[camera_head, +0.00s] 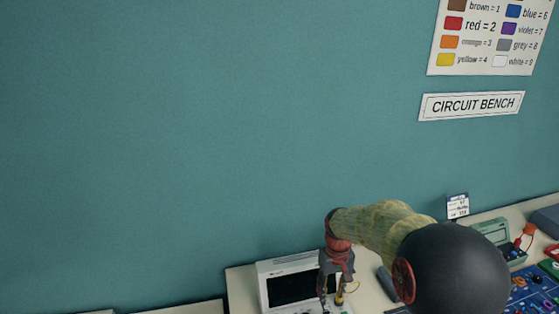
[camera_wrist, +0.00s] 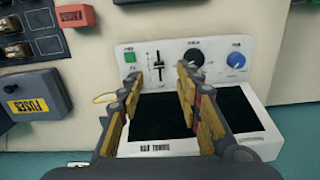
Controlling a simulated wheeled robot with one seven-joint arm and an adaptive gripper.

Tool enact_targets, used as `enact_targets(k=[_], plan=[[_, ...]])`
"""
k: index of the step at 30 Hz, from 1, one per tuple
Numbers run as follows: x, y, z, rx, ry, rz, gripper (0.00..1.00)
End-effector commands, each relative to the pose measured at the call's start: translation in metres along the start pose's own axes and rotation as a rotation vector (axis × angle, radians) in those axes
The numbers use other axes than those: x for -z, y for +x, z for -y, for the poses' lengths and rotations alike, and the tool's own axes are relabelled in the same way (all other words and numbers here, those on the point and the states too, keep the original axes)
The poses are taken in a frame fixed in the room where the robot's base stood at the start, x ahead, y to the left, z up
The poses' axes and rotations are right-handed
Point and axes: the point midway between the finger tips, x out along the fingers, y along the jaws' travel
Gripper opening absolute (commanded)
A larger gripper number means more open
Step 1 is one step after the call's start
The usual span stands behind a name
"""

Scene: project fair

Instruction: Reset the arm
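My gripper (camera_head: 331,299) hangs pointing down at the end of my arm, over the front of a white instrument with a dark screen (camera_head: 290,288). In the wrist view my gripper (camera_wrist: 158,78) has its two fingers apart with nothing between them. The white instrument (camera_wrist: 215,62) lies beyond and below the fingers, with a green button, a slider, a black knob and a blue knob. The fingers hide part of its dark screen. Whether they touch it I cannot tell.
In the wrist view a grey box labelled fuses (camera_wrist: 30,98) and a red labelled block (camera_wrist: 75,17) are at left. In the head view a green meter (camera_head: 492,232) and a blue board (camera_head: 530,290) are at right. The teal wall (camera_head: 180,130) stands behind the bench.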

Motion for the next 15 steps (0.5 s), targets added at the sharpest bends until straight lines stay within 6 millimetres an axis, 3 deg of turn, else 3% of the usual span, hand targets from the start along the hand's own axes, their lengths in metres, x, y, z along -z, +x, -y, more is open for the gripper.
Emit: enact_targets(k=[1, 4, 15], plan=[[-0.015, 0.006, 0.002, 0.003, 0.011, 0.025, 0.35], [-0.043, -0.004, 0.006, 0.004, 0.039, 0.030, 0.35], [-0.157, -0.074, 0.022, -0.009, 0.122, -0.109, 0.35]])
